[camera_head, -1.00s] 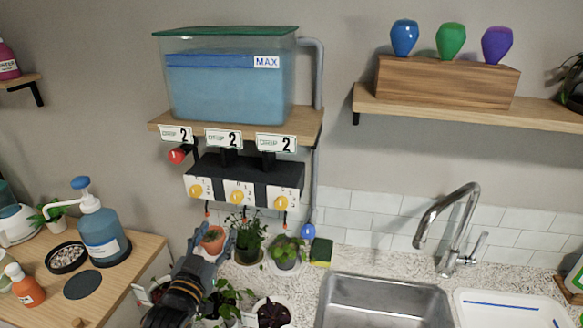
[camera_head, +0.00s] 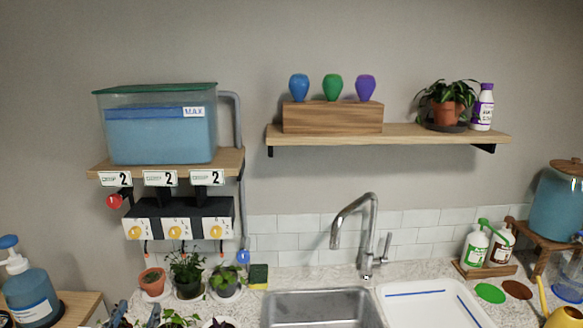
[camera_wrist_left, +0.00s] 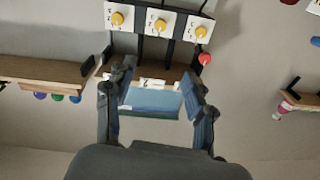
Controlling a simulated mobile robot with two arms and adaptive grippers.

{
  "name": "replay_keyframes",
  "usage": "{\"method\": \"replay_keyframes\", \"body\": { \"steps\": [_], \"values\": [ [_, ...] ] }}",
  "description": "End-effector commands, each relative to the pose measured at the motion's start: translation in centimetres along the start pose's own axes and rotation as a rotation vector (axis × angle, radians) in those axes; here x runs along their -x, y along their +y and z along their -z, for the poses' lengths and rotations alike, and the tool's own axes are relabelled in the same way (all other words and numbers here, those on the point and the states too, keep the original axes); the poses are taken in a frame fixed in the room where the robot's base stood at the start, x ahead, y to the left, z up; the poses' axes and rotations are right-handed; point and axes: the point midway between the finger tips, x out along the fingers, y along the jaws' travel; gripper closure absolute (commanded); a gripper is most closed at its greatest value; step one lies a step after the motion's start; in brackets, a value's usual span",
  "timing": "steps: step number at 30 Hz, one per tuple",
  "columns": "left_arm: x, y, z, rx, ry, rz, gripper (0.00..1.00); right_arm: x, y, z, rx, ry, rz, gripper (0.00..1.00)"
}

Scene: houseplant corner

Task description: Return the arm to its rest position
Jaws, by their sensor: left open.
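The tips of my left gripper (camera_head: 137,313) show at the bottom left edge of the head view, below the terracotta pot (camera_head: 152,281). The rest of my left arm is out of that view. In the left wrist view my left gripper (camera_wrist_left: 157,80) is open, its fingers spread with nothing held between them. That view is upside down, with the water tank (camera_wrist_left: 152,102) visible beyond the fingers. The terracotta pot stands on the counter at the left of a row of plants, apart from the gripper. My right gripper is not in view.
The dosing panel (camera_head: 180,229) and tank shelf (camera_head: 232,160) overhang the plants. The faucet (camera_head: 370,230), sink (camera_head: 320,308) and white tray (camera_head: 430,306) lie to the right. A blue pump bottle (camera_head: 30,298) stands at left.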

Motion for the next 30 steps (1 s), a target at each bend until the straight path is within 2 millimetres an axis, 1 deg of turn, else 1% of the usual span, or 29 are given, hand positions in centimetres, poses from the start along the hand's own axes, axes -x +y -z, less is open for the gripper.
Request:
{"method": "replay_keyframes", "body": {
  "steps": [1,2,8,11,14,17,20,23,24,26,27,30],
  "values": [
    [0.3,0.4,-0.6,0.0,-0.025,-0.008,0.46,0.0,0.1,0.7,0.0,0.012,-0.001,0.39],
    [0.5,0.6,-0.9,0.0,-0.043,-0.012,0.46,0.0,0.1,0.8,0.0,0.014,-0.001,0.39],
    [2.0,2.1,-3.4,0.001,-0.161,-0.043,0.46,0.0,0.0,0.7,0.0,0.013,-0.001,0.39],
    [3.1,3.0,-5.0,0.0,-0.239,-0.061,0.46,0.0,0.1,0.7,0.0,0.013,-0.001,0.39],
    [4.8,4.2,-6.9,-0.002,-0.338,-0.086,0.46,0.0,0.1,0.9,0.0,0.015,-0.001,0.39],
    [7.0,5.4,-9.0,-0.005,-0.454,-0.113,0.46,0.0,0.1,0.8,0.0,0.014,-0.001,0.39],
    [9.9,6.6,-11.1,-0.011,-0.582,-0.143,0.46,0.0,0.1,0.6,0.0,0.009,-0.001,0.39],
    [13.1,7.8,-13.0,-0.018,-0.717,-0.173,0.46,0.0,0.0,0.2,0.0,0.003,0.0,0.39],
    [14.6,8.3,-13.8,-0.021,-0.772,-0.186,0.46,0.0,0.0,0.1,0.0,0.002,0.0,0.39],
    [16.6,8.8,-14.6,-0.026,-0.85,-0.203,0.46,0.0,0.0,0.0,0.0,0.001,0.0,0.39],
    [18.1,9.2,-15.2,-0.029,-0.902,-0.214,0.46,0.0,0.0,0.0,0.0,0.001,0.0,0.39],
    [21.4,9.8,-16.1,-0.038,-1.019,-0.238,0.46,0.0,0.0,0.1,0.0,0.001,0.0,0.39]
  ]
}}
